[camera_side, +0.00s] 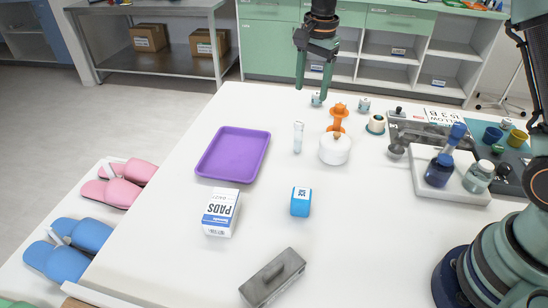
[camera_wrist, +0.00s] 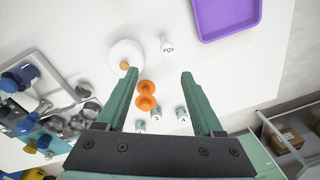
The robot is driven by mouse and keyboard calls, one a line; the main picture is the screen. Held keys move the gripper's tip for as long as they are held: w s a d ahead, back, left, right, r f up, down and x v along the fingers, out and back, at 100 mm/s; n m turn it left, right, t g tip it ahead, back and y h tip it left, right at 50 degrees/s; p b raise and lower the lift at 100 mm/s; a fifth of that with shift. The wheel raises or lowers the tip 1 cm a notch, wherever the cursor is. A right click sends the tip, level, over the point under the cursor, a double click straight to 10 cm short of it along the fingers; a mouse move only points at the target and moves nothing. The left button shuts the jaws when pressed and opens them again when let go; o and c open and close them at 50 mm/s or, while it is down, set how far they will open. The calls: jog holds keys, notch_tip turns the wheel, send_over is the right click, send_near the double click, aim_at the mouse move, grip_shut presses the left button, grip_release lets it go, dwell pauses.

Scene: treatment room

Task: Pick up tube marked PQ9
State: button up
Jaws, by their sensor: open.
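The tube marked PQ9 (camera_wrist: 167,46) is small and pale, with dark lettering on its white part. It shows in the wrist view beyond my fingertips, between the white lidded pot and the purple tray. In the side view a clear tube with a white top (camera_side: 298,138) stands on the white table left of the pot; its lettering is too small to read there. My gripper (camera_side: 314,92) is open and empty above the far edge of the table. In the wrist view my gripper (camera_wrist: 159,74) has its green fingers wide apart.
Close to the tube are the white pot (camera_side: 335,149) and an orange stand (camera_side: 338,118). Small labelled containers (camera_wrist: 182,114) sit near the far edge. Bottles crowd the right.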

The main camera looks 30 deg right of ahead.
aim_at(300, 121)
jog(key=f+m, duration=0.1)
jog(key=w+f, duration=0.1)
jog(key=f, duration=0.1)
jog(key=w+f+m, duration=0.1)
jog(key=f, duration=0.1)
jog(key=shift+w+a+m+g, duration=0.25)
jog(key=shift+a+m+g, duration=0.05)
jog(key=shift+a+g, duration=0.1)
notch_tip(300, 121, down, 7)
jog(key=shift+f, duration=0.1)
jog(key=f, duration=0.5)
jog(key=shift+s+a, duration=0.2)
jog(key=shift+s, duration=0.05)
grip_shut()
